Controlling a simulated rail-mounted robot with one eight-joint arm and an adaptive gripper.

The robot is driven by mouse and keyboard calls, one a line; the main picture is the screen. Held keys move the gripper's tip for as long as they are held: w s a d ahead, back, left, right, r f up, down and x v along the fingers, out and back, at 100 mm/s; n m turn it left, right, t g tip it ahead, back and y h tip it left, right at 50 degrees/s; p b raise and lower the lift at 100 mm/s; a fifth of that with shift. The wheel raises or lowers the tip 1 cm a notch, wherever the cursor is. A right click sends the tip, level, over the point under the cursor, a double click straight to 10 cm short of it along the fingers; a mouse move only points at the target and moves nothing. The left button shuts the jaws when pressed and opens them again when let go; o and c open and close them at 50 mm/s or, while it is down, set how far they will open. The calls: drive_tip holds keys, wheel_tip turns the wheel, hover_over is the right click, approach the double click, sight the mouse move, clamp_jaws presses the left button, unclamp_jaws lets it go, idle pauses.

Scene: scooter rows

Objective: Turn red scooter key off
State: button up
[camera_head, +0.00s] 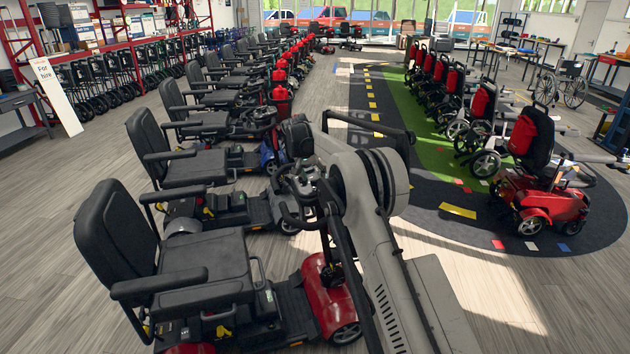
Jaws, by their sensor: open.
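The red scooter (322,292) stands in the near foreground, with a black seat and a red front body. Its steering column rises beside my arm, and the control head with its handlebar (291,217) is partly covered by my arm. The key is too small or hidden to make out. My large grey-white arm reaches from the bottom right up over the scooter's front.
A row of similar scooters with black seats (193,168) runs back on the left. Powered wheelchairs, the nearest red (541,200), stand on the right along a green and black floor track (430,205). A "For hire" sign (57,95) stands at left. Floor left of the row is clear.

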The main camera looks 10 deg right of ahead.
sight(314, 180)
drive_tip(key=shift+x, duration=1.6)
drive_tip(key=shift+c, duration=0.3)
drive_tip(key=c, duration=1.1)
drive_tip(key=shift+o, duration=0.2)
drive_tip(key=shift+n, duration=0.3)
drive_tip(key=shift+f+n+y+b, duration=0.15)
drive_tip(key=shift+n+y+b, duration=0.25)
drive_tip(key=shift+n+b, duration=0.55)
drive_tip(key=n+y+b, duration=0.1)
drive_tip(key=n, duration=0.2)
drive_tip(key=shift+a+n, duration=0.1)
drive_tip(key=shift+n, duration=0.25)
drive_tip(key=n+y, duration=0.1)
drive_tip(key=n, duration=0.1)
drive_tip(key=n+b, duration=0.1)
drive_tip(key=n, duration=0.2)
drive_tip(key=shift+a+n+y, duration=0.1)
drive_tip(key=shift+n+y, duration=0.2)
drive_tip(key=shift+y, duration=0.1)
drive_tip(key=shift+g, duration=0.3)
